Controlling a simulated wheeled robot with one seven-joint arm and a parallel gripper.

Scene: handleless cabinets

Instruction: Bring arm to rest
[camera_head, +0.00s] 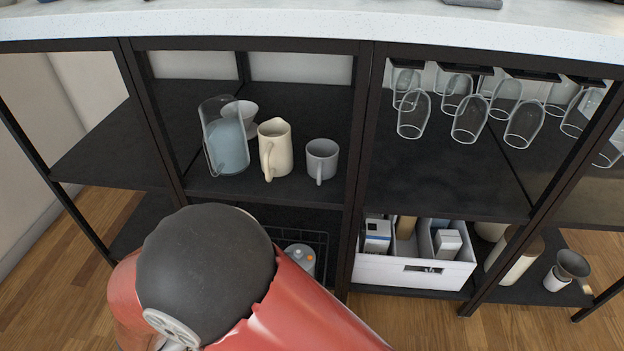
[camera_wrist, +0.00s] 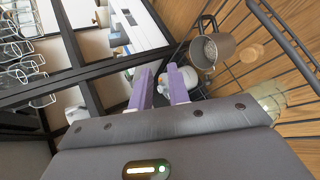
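My arm, red with a dark round joint cover, is bent across the lower left of the head view, in front of the shelf unit. My gripper is hidden there. In the wrist view my gripper (camera_wrist: 161,84) shows two purple fingers with a gap between them, open and apparently empty. Beyond the fingers is a dark wire basket (camera_wrist: 258,78) holding a grey mug-like vessel (camera_wrist: 212,48) and a white rounded item (camera_wrist: 188,77). Whether a finger touches these cannot be told. In the head view the basket is mostly behind my arm.
A glass pitcher (camera_head: 225,140), a cream jug (camera_head: 275,149) and a grey mug (camera_head: 321,160) stand on the middle shelf. Stemware (camera_head: 470,118) hangs at right. A white divided box (camera_head: 413,270) sits on the lower shelf. Dark posts frame the bays; wooden floor shows in front.

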